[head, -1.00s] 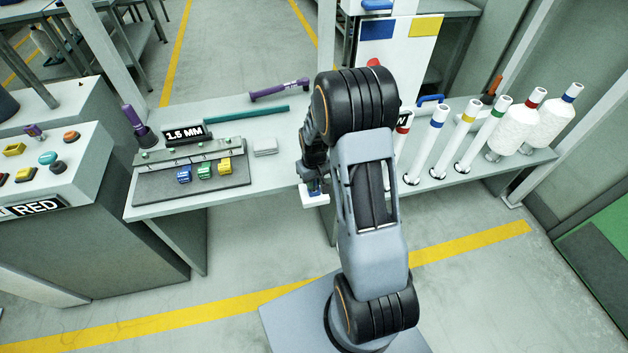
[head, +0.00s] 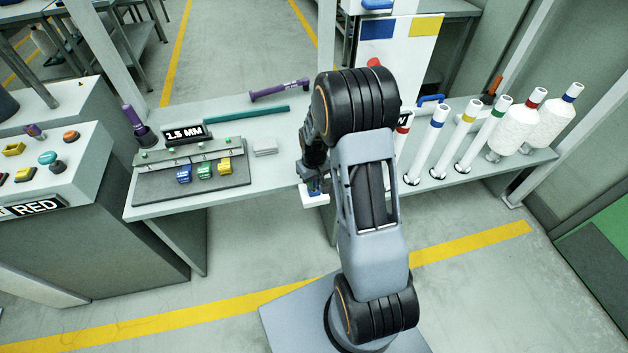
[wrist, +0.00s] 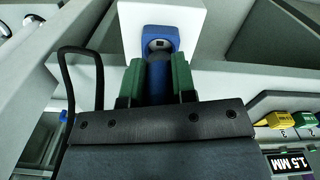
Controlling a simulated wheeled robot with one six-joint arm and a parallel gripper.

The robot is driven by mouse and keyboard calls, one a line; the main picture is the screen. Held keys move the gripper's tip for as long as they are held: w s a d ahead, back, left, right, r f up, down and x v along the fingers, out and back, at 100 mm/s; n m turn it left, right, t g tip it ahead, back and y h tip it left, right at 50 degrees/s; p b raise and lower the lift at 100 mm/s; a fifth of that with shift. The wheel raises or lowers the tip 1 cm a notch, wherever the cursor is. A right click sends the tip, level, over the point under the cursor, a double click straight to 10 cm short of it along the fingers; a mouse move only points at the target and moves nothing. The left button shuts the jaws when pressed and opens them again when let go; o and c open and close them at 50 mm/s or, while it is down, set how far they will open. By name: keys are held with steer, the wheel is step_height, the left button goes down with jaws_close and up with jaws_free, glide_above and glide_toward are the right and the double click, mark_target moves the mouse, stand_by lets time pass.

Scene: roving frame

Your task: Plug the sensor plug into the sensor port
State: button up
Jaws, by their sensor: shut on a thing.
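My gripper (wrist: 159,80) has green fingertips, shut on a blue cylindrical plug (wrist: 158,88), which I take for the sensor plug. Just beyond the fingertips is a blue square socket (wrist: 160,39) with a dark opening, on a white block (wrist: 190,17); I take this for the sensor port. The plug's far end overlaps the socket's lower edge in the wrist view; I cannot tell whether it is inside. In the head view my gripper (head: 314,184) is above the white block (head: 315,198) at the bench's front edge, partly hidden by my arm.
The bench (head: 230,188) carries a fixture with blue, green and yellow connectors (head: 204,170), a "1.5 MM" sign (head: 186,134) and a light grey block (head: 264,147). Color-banded white posts (head: 425,145) stand right of my arm. A black cable loop (wrist: 82,52) shows left of my gripper.

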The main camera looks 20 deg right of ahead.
steer(key=shift+f+b, duration=0.7)
steer(key=shift+f, duration=0.2)
steer(key=o, duration=1)
step_height(320, 180, up, 14)
steer(key=shift+f+p, duration=0.1)
steer(key=shift+p, duration=0.2)
steer(key=shift+s+f, duration=0.1)
steer(key=shift+f, duration=0.05)
steer(key=s+a+r+t+p, duration=0.1)
steer(key=s+a+r+p, duration=0.1)
steer(key=s+a+r, duration=0.2)
steer(key=s+a+r+t+p, duration=0.1)
steer(key=s+a+r, duration=0.3)
steer(key=s+r, duration=0.4)
steer(key=shift+s+a+r+m+t+p, duration=0.15)
steer(key=shift+s+r+m+t+p, duration=0.45)
steer(key=shift+s, duration=1.4)
